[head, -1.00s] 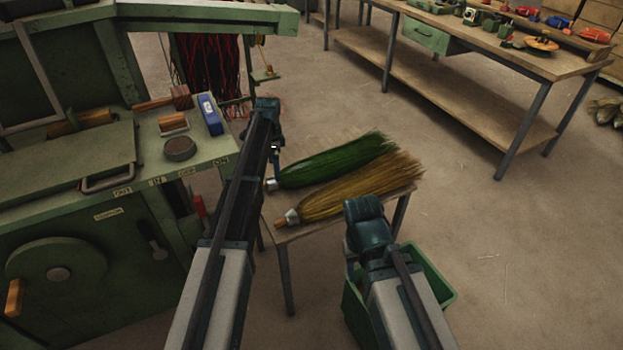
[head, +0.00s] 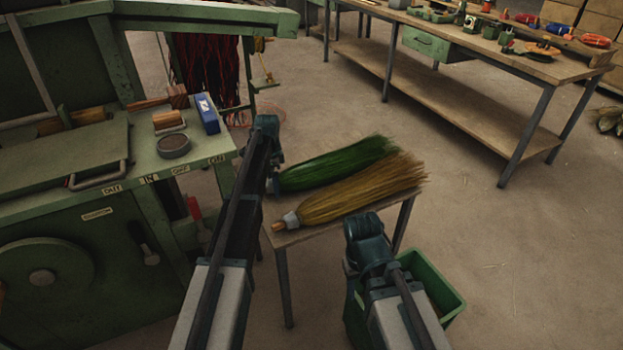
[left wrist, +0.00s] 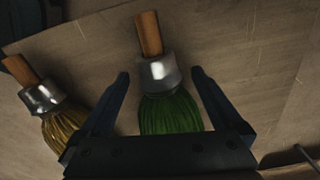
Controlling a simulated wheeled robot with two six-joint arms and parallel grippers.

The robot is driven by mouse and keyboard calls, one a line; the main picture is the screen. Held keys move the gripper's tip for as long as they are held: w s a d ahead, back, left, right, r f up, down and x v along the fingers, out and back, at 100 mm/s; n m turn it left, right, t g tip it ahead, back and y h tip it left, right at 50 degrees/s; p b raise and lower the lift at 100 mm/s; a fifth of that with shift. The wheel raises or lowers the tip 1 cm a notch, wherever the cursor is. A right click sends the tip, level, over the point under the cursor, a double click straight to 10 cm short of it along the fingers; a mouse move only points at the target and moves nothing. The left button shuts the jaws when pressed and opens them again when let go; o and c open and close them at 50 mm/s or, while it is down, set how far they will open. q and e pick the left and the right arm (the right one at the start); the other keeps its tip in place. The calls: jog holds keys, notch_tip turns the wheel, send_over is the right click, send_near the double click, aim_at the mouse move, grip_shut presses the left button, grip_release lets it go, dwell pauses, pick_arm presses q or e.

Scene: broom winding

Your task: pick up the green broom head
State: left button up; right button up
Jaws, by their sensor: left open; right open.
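The green broom head (head: 338,163) lies on a small wooden table, its bristles pointing right. In the left wrist view the green broom head (left wrist: 170,112) shows green bristles, a silver collar and a wooden handle stub. My left gripper (left wrist: 160,76) is open, one finger on each side of the collar and upper bristles, with visible gaps. In the head view my left gripper (head: 273,184) is at the broom's collar end and hides it. My right gripper (head: 353,262) is low in front of the table, its fingers mostly hidden by its wrist.
A straw-coloured broom head (head: 360,190) lies close beside the green one on the small table (head: 385,212). A green bin (head: 440,285) stands by my right arm. A green machine (head: 110,240) stands left, a long workbench (head: 470,100) at the back right.

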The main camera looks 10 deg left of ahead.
pick_arm(q)
jog(key=shift+r, duration=0.1)
grip_shut()
dwell(0.3)
jog(key=shift+r, duration=0.1)
